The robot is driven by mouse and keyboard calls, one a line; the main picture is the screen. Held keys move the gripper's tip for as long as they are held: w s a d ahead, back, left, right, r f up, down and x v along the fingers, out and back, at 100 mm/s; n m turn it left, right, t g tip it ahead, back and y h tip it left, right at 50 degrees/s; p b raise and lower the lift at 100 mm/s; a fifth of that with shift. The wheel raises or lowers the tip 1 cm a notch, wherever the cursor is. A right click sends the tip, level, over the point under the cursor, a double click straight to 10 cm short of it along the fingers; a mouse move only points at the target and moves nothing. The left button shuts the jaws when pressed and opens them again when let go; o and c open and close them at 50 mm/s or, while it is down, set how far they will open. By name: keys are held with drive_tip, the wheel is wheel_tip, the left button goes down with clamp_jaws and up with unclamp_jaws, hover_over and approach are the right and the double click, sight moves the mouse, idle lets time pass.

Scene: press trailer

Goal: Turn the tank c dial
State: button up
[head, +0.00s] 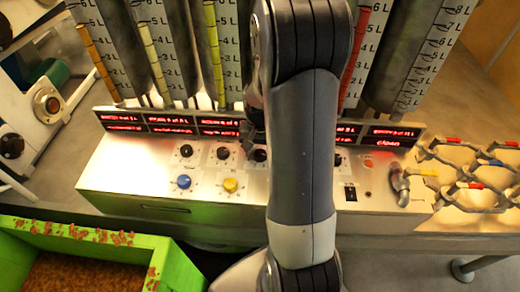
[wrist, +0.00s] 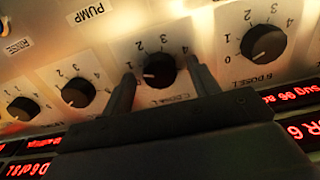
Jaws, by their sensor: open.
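The tank c dial (wrist: 160,70) is a black round knob on a pale plate in the middle of the wrist view. Its small light mark points left, towards the low end of the scale. The label below it is blurred but seems to begin with C. In the head view, a dark knob (head: 260,155) beside my arm appears to be the same dial. My gripper (wrist: 160,66) is open, with one finger on each side of the knob. Whether either finger touches it I cannot tell. In the head view my arm hides most of the gripper.
Similar black dials stand on both sides, one to the right (wrist: 265,43) and one to the left (wrist: 77,92). Red displays (head: 222,126) line the panel's back. Blue (head: 183,182) and yellow (head: 230,185) knobs sit in front. A green bin (head: 175,268) is at lower left.

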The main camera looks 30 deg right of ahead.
sight(260, 153)
wheel_tip(260, 153, up, 11)
idle(0.6)
drive_tip(key=shift+f, duration=0.15)
wheel_tip(260, 153, down, 11)
drive_tip(key=shift+r, duration=0.1)
idle(0.4)
drive_tip(key=shift+r, duration=0.1)
